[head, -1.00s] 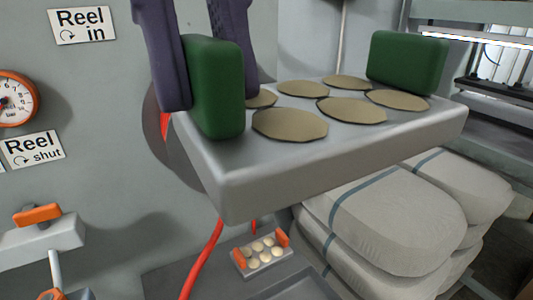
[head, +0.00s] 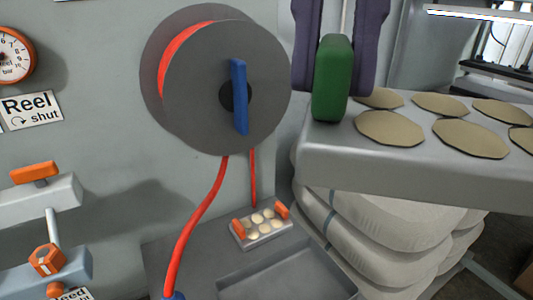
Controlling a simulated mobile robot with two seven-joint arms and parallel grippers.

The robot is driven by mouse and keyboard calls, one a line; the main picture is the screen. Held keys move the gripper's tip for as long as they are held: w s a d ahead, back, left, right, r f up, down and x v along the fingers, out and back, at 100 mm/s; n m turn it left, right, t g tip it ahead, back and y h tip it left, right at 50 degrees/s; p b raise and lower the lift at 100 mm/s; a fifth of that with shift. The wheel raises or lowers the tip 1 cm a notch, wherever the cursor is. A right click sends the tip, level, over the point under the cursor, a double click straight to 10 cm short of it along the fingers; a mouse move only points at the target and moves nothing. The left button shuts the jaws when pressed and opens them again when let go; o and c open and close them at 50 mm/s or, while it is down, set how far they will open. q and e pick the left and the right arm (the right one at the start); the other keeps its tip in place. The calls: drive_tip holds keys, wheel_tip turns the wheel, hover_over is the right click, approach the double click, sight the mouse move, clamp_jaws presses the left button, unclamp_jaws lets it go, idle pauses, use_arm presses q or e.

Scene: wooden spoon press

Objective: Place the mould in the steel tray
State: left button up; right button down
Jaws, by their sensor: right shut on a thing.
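The mould (head: 400,165) is a thick grey block with several round tan discs on top and a green handle (head: 332,80) at its left end. My right gripper (head: 345,75) has dark purple fingers and is shut on that green handle, holding the mould up in the air at the right. The mould's right end is cut off by the picture edge. A grey tray (head: 285,272) with a shallow rectangular recess shows at the bottom, partly cut off; its recess looks empty. My left gripper is not in view.
A small block with orange handles (head: 262,228) and pale discs lies behind the recess. A hose reel (head: 200,85) with a blue handle is on the wall, its red hose (head: 200,215) hanging left of the tray. Stacked pale sacks (head: 380,240) stand below the mould. Orange-handled valves (head: 35,172) are at left.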

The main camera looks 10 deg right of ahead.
drive_tip(key=w+d+f+m+t+b, duration=0.3)
drive_tip(key=w+f+m+b, duration=0.2)
drive_tip(key=f+m+b, duration=0.3)
drive_tip(key=w+d+f+m+t+b, duration=0.3)
drive_tip(key=w+f+m+b, duration=0.25)
drive_tip(key=f+m, duration=0.4)
drive_tip(key=w+d+f+m+t+b, duration=0.2)
drive_tip(key=w+d+f+m+b, duration=0.15)
drive_tip(key=f+m+b, duration=0.5)
drive_tip(key=shift+m, duration=0.7)
drive_tip(key=shift+w+a+f+b, duration=0.15)
drive_tip(key=shift+f+b, duration=0.4)
drive_tip(key=shift+f, duration=2.75)
drive_tip(key=shift+w+a+f+b, duration=0.15)
drive_tip(key=shift+f+b, duration=0.35)
drive_tip(key=shift+f, duration=2.8)
drive_tip(key=shift+w+f+b, duration=0.25)
drive_tip(key=shift+f+b, duration=0.3)
drive_tip(key=shift+f, duration=2.75)
drive_tip(key=c, duration=0.8)
unclamp_jaws()
drive_tip(key=shift+d+f+t, duration=0.1)
drive_tip(key=shift+t, duration=0.2)
